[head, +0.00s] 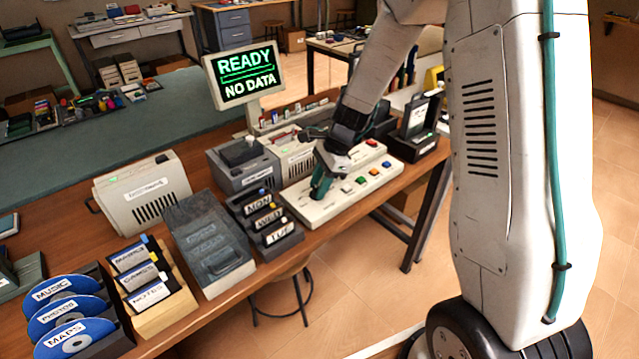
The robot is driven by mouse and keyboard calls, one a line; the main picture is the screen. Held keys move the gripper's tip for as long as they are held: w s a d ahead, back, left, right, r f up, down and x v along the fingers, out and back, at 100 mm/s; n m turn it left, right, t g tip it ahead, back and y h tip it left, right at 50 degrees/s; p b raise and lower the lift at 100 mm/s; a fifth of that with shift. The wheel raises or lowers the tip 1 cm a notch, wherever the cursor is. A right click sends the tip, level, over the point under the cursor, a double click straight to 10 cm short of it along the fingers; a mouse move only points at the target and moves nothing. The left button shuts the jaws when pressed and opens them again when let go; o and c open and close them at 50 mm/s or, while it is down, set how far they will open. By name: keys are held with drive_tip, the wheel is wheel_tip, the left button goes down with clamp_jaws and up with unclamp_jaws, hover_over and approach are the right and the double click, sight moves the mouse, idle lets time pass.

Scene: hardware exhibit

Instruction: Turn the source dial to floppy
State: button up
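A pale control panel (354,196) with several coloured buttons lies on the wooden bench. My gripper (320,190) points down at the panel's left part, its teal fingers at or just above the surface. I cannot make out the source dial; it may be hidden behind or between the fingers. I cannot tell whether the fingers are open, shut or touching anything. The screen (246,76) behind the panel reads "READY" and "NO DATA". No floppy label on the panel is readable.
Left of the panel stand a rack of labelled cartridges (264,217), a dark translucent box (207,243), a rack of labelled floppies (143,278) and a rack of blue discs (66,311). Grey devices (243,167) stand close behind the gripper. A dark device (417,130) stands at the right.

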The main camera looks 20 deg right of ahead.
drive_tip(key=shift+n, duration=0.3)
drive_tip(key=n+g, duration=0.1)
drive_tip(key=n, duration=0.1)
drive_tip(key=shift+w+n, duration=0.15)
drive_tip(key=shift+n, duration=0.25)
drive_tip(key=n+g, duration=0.1)
drive_tip(key=n, duration=0.1)
drive_tip(key=n+g+h, duration=0.1)
drive_tip(key=n, duration=0.1)
drive_tip(key=shift+w+a+n, duration=0.1)
drive_tip(key=shift+w+n, duration=0.05)
drive_tip(key=shift+n, duration=0.15)
drive_tip(key=n+h, duration=0.1)
drive_tip(key=n, duration=0.2)
drive_tip(key=shift+w+a+n+g, duration=0.1)
drive_tip(key=shift+n+g, duration=0.2)
drive_tip(key=shift+g, duration=0.1)
drive_tip(key=shift+a+n+g+h, duration=0.1)
drive_tip(key=shift+n+g+h, duration=0.4)
drive_tip(key=shift+n, duration=1.5)
drive_tip(key=shift+w, duration=0.1)
drive_tip(key=o, duration=1)
drive_tip(key=shift+r, duration=0.1)
